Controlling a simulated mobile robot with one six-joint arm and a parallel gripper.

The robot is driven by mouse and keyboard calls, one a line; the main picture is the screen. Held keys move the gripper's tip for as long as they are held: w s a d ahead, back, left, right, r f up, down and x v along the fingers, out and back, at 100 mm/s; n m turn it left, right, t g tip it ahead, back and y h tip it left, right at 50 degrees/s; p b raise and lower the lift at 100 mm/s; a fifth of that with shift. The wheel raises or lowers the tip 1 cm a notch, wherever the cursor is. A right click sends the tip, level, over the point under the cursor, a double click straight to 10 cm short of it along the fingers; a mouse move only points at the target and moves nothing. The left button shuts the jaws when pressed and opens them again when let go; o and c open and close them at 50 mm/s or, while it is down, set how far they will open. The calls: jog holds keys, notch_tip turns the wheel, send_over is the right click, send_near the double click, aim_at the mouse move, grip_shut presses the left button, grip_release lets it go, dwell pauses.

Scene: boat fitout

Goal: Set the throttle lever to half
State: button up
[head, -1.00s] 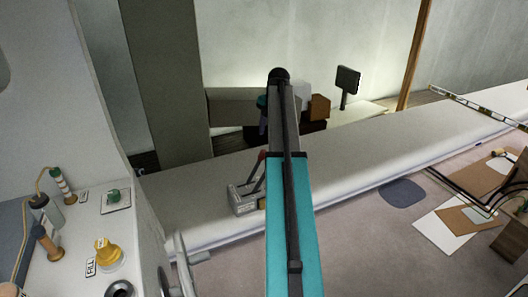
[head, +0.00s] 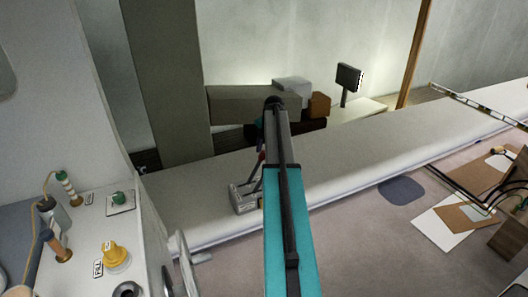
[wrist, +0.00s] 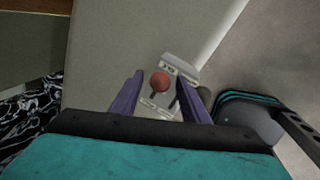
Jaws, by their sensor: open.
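The throttle lever has a grey box base (head: 243,198) on the pale ledge in the head view. Its red knob (head: 261,157) leans up and to the right beside my arm, partly covered. In the wrist view the round red knob (wrist: 160,81) shows between the two purple fingers of my gripper (wrist: 163,88), with the pale labelled base (wrist: 180,67) beyond it. The fingers are apart, one on each side of the knob in the picture. I cannot tell whether they touch it or how far above it they are.
A console at left carries a yellow knob (head: 116,254), a green knob (head: 118,198) and several small fittings. Grey and brown boxes (head: 319,104) and a small dark screen (head: 349,77) stand behind the ledge. The ledge (head: 400,130) is clear to the right.

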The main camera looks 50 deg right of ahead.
jog(key=shift+f, duration=0.3)
grip_shut()
dwell(0.3)
